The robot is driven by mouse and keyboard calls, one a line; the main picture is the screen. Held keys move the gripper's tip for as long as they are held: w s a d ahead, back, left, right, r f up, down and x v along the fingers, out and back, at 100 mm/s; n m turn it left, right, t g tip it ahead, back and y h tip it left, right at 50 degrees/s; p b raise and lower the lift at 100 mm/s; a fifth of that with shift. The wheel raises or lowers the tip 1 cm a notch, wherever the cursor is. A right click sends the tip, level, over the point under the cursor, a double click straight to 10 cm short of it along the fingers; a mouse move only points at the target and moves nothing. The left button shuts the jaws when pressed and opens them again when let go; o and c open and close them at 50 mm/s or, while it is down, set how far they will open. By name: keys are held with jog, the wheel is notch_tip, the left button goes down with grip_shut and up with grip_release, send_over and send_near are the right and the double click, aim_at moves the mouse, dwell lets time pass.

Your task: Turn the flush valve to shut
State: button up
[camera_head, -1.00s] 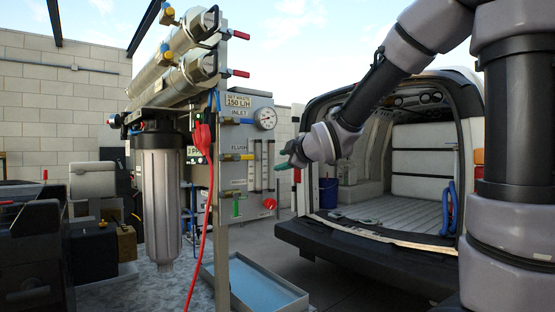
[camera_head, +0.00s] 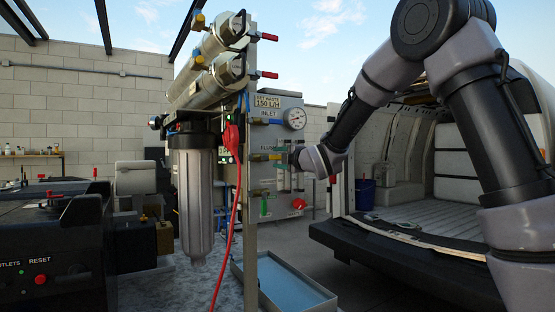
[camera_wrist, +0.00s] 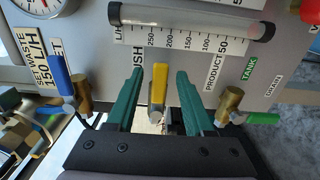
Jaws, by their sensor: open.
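The flush valve's yellow handle (camera_head: 262,157) is on the grey panel below the FLUSH label, lying sideways in the head view. In the wrist view the yellow handle (camera_wrist: 159,80) stands between my gripper's two green fingers, with a gap on each side. My gripper (camera_wrist: 158,74) is open and faces the panel. In the head view the gripper is at the panel, just right of the handle, and its fingertips are small and partly hidden. The FLUSH label (camera_wrist: 138,60) is partly covered by a finger.
The blue inlet handle (camera_wrist: 62,77) with its brass valve and the green handle (camera_wrist: 262,118) flank the flush valve. A flow tube (camera_wrist: 195,20), a pressure gauge (camera_head: 294,118) and a red knob (camera_head: 299,204) are close by. A red cable (camera_head: 232,190) hangs left. A tray (camera_head: 285,285) lies below.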

jog(key=shift+w+a, duration=0.35)
jog(key=shift+w, duration=0.1)
grip_shut()
dwell(1.2)
